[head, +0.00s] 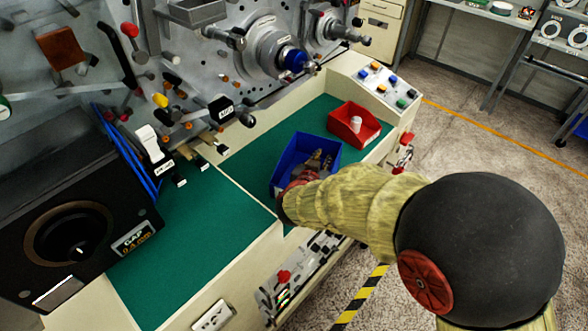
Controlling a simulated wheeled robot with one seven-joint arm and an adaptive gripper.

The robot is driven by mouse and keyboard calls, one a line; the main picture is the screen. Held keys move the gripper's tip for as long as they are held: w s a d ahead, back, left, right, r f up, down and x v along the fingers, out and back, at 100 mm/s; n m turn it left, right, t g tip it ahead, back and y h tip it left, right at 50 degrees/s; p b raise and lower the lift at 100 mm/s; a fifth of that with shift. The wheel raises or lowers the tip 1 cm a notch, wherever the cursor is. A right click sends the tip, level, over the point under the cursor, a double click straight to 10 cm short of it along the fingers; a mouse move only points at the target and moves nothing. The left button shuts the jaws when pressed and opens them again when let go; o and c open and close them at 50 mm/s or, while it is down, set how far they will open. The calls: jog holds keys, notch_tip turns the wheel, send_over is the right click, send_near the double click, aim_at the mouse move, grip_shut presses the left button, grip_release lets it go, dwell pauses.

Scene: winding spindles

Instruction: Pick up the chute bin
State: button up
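A blue open bin (287,158) stands on the green bench top, with brownish and grey pieces inside it. A smaller red open bin (345,130) with a white cylindrical piece in it stands to its right and farther back. No readable label shows which one is the chute bin. My arm reaches in from the right, and my gripper (292,190) is at the near right side of the blue bin, overlapping its front edge in the picture. The fingers are small and mostly hidden by my arm, so I cannot tell whether they are open or touching the bin.
The green bench top (190,240) is clear at the near left. A black gap gauge box (70,230) stands at the far left. The winding machine (250,50) with spindles and levers rises behind. A sloped button panel (385,85) is at the bench's right end.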

jog(key=shift+o, duration=0.8)
